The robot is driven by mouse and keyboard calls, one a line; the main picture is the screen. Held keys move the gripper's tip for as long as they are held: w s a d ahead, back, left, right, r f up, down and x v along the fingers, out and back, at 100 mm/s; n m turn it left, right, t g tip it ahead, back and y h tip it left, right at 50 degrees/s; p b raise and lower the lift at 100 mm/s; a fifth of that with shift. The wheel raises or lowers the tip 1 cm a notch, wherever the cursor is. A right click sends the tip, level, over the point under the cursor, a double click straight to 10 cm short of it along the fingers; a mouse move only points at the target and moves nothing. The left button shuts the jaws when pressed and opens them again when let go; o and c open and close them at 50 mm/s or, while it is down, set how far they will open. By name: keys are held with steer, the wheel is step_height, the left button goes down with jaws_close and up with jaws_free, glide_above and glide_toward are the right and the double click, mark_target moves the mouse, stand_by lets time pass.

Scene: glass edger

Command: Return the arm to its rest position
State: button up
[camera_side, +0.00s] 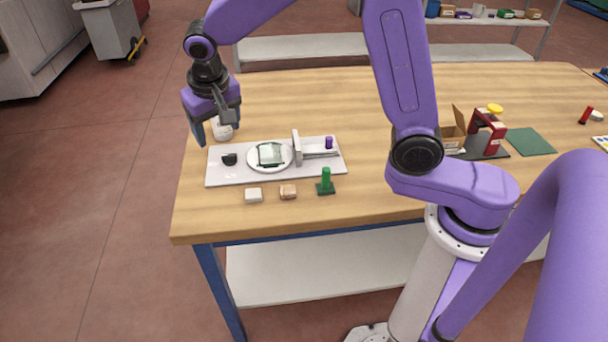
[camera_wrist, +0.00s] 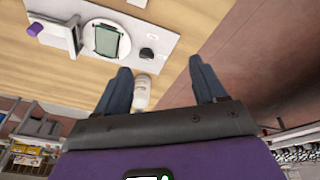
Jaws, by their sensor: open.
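My gripper (camera_side: 213,128) is open and empty above the far left part of the wooden table, pointing down. In the wrist view its two dark fingers (camera_wrist: 160,66) stand wide apart. A white rounded item (camera_side: 221,131) is just below and behind the fingers; it shows between them in the wrist view (camera_wrist: 142,93). The glass edger's white base (camera_side: 222,177) lies just in front of the gripper. A square glass pane (camera_side: 270,154) lies on its round white plate (camera_side: 255,165). A grey upright (camera_side: 297,148), a purple knob (camera_side: 329,142) and a black piece (camera_side: 229,159) are also on the base.
A white block (camera_side: 253,195), a tan block (camera_side: 288,192) and a green stand (camera_side: 326,183) sit before the base. A red device (camera_side: 489,136), an open cardboard box (camera_side: 453,136) and a green mat (camera_side: 530,141) are at right.

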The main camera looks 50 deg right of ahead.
steer(key=s+d+n+g, duration=0.1)
steer(key=s+d+n, duration=0.2)
steer(key=s, duration=0.7)
steer(key=s+d+n+y, duration=0.1)
steer(key=s+d+n, duration=0.3)
steer(key=s+n, duration=0.3)
steer(key=s+d+n+g+y, duration=0.1)
steer(key=s+d+n, duration=0.2)
steer(key=s, duration=1.1)
steer(key=shift+s+d+n+g, duration=0.2)
steer(key=shift+s+n+g, duration=0.15)
steer(key=shift+n, duration=0.75)
